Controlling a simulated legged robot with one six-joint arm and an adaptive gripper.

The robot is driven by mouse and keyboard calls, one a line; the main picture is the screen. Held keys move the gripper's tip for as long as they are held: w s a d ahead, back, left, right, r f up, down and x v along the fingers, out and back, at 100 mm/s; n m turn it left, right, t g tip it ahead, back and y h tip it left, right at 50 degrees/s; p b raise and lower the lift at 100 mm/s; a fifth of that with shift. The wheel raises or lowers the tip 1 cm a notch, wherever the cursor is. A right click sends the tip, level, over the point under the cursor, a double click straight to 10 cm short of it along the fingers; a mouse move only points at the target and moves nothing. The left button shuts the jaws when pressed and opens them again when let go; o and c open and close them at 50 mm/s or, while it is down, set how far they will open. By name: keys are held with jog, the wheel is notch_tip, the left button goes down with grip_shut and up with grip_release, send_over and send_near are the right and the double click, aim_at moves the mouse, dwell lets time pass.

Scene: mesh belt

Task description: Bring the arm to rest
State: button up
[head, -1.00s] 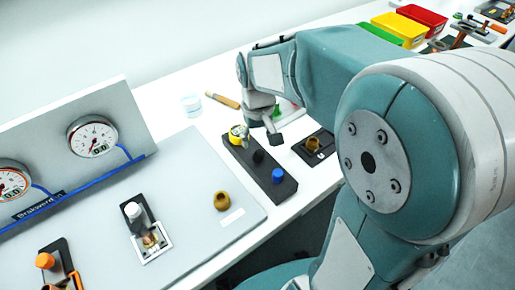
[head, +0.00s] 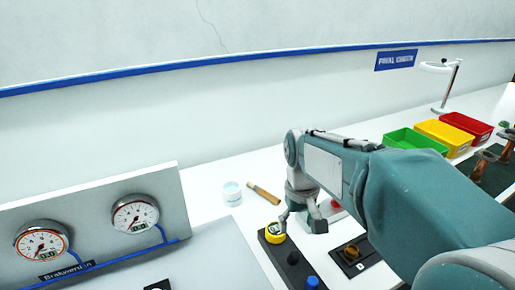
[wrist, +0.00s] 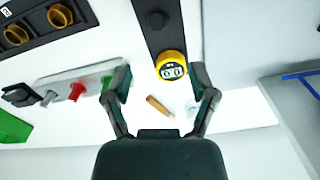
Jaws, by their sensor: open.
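My gripper (head: 303,220) hangs at the end of my bent arm above the white bench, close to a black strip with a yellow-ringed part. In the wrist view my gripper (wrist: 163,95) is open, its two dark fingers spread with nothing between them. The yellow-ringed part (wrist: 171,65) on the black strip (wrist: 150,25) lies just beyond the fingertips in that view. It also shows in the head view (head: 276,233), left of my gripper. My arm covers part of the bench.
A small white tub (head: 232,192) and a wooden-handled tool (head: 264,194) lie behind my gripper. Two gauges (head: 135,214) stand on a panel at left. Green (head: 415,143), yellow (head: 445,137) and red (head: 468,125) bins stand at back right. A blue knob (head: 312,282) is on the black strip.

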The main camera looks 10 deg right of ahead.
jog(key=s+r+t, duration=0.1)
jog(key=s+t, duration=0.1)
jog(key=s, duration=0.4)
jog(key=s+r+m+t, duration=0.1)
jog(key=s+t, duration=0.2)
jog(key=s, duration=0.4)
jog(key=shift+s+r, duration=0.25)
jog(key=shift+r, duration=0.15)
jog(key=shift+s+f+t, duration=0.1)
jog(key=shift+s+t, duration=0.2)
